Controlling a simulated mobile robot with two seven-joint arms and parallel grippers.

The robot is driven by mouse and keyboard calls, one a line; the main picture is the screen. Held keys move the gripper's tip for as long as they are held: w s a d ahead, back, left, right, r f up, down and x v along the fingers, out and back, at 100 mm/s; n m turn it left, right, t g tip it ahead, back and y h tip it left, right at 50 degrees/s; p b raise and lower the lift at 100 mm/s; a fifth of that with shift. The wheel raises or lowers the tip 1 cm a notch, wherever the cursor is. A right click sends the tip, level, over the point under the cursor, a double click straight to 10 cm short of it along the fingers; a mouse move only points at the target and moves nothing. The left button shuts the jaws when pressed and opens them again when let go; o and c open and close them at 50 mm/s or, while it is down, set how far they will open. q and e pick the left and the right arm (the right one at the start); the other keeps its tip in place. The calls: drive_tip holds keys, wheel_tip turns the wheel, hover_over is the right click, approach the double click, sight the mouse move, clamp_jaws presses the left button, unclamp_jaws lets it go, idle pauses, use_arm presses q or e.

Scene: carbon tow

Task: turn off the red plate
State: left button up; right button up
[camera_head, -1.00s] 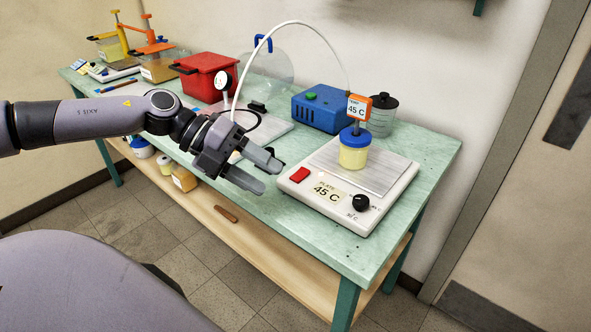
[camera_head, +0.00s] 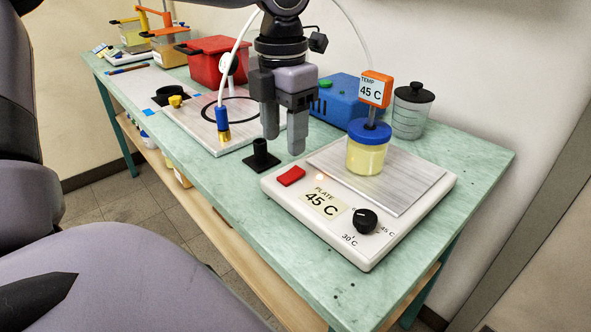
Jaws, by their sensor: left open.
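The hot plate (camera_head: 285,200) is a white unit with a metal top, labelled "PLATE 45 C", on the right part of the green bench. Its body is white; a red switch (camera_head: 291,176) sits at its near left corner. A small orange light glows beside the switch. A black knob (camera_head: 365,221) is at the front right, between 30 C and 45 C marks. A jar (camera_head: 367,155) of yellow liquid with a blue lid and a "TEMP 45 C" probe stands on the metal top. My left gripper (camera_head: 284,142) points down, open and empty, just behind and above the switch, apart from it.
A black stand (camera_head: 260,158) is close to my left gripper. A blue box (camera_head: 350,100) and a lidded grey jar (camera_head: 411,110) stand behind the plate. A hose with a blue-and-brass end (camera_head: 222,125) is over the metal board (camera_head: 190,125). The bench's front right is clear.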

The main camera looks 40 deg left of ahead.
sight(283, 179)
use_arm(q)
wheel_tip(283, 179, down, 7)
drive_tip(key=shift+s+r+b, duration=0.15)
drive_tip(key=shift+b, duration=0.15)
